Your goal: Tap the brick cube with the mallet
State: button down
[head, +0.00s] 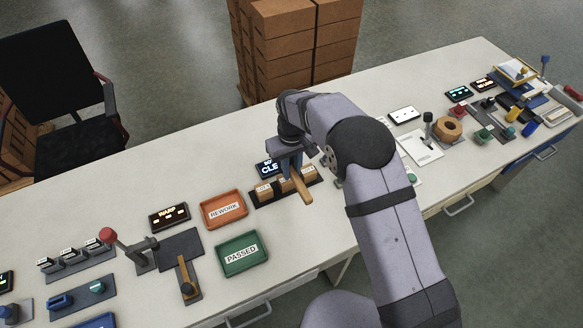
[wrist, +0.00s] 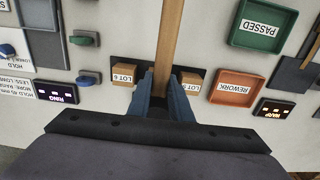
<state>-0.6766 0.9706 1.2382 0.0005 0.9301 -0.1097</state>
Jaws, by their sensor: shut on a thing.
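My gripper (head: 291,172) is shut on the wooden handle of the mallet (head: 302,190). In the wrist view the handle (wrist: 170,38) runs from between the blue fingers (wrist: 164,92) out past the top edge. I cannot make out the mallet's head in either view. Tan brick cubes sit in a dark rack below my gripper. One cube (head: 265,193) shows to the left of the gripper in the head view. In the wrist view a cube labelled LOT (wrist: 124,76) is left of the fingers and another (wrist: 190,83) is right of them. Parts of the rack are hidden by my gripper.
An orange REWORK tray (head: 224,225) and a green PASSED tray (head: 262,255) lie left of the rack. A dark display (head: 268,168) stands behind it. A red-knobbed lever (head: 107,235) rises farther left. White bench surface is clear behind the rack.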

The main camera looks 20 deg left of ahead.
jog(key=shift+f+b, duration=1.1)
jog(key=shift+f, duration=0.7)
jog(key=shift+f, duration=0.15)
jog(key=shift+f+b, duration=0.6)
jog(key=shift+f, duration=0.25)
jog(key=shift+r, duration=0.2)
jog(key=shift+r+p, duration=2.45)
jog(key=shift+r, duration=0.95)
